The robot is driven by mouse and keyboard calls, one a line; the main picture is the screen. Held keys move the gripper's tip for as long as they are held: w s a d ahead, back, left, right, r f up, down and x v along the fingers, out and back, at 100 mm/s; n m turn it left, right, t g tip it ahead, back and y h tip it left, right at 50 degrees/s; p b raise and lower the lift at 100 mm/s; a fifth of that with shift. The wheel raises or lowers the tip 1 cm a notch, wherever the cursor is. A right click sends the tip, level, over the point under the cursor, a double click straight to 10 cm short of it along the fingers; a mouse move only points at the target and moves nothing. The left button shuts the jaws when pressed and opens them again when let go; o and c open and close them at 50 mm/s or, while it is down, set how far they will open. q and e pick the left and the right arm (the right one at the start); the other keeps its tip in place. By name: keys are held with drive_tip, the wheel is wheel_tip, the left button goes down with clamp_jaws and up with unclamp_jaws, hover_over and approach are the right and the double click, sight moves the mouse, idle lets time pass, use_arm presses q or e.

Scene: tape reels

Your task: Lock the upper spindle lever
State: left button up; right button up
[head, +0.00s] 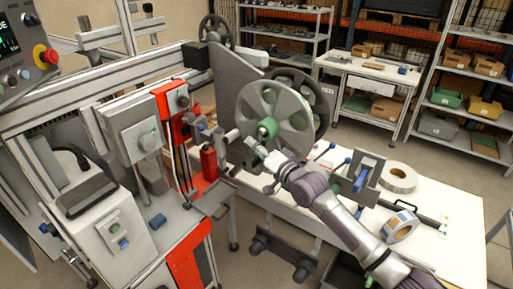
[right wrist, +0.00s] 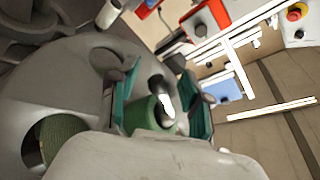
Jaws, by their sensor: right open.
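The upper spindle has a green hub (head: 267,128) at the centre of a large grey reel (head: 290,108) in the head view. My right gripper (head: 260,158) comes from the lower right and is just below and in front of the hub. In the right wrist view the open right gripper (right wrist: 153,88) has its two green-lined fingers on either side of the hub (right wrist: 148,118) and its small lever (right wrist: 166,100), which has a pale face and a dark end. I cannot tell whether either finger touches the lever. The lever is too small to make out in the head view. My left gripper is not in view.
A white table (head: 455,205) at the right holds tape rolls (head: 398,178) and a grey bracket. A grey and red machine (head: 208,225) stands left of the reel. Shelves with boxes (head: 487,65) are at the back. Open floor lies beyond the table.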

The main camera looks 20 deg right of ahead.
clamp_jaws()
drive_tip(key=shift+r, duration=0.1)
drive_tip(key=n+b, duration=0.1)
drive_tip(key=b, duration=0.1)
drive_tip(key=w+d+n+b, duration=0.1)
drive_tip(key=n+b, duration=0.1)
drive_tip(key=b, duration=0.1)
drive_tip(key=n+t+b, duration=0.1)
drive_tip(key=n+b, duration=0.1)
drive_tip(key=shift+w+d+y, duration=0.15)
drive_tip(key=shift+d+y, duration=0.25)
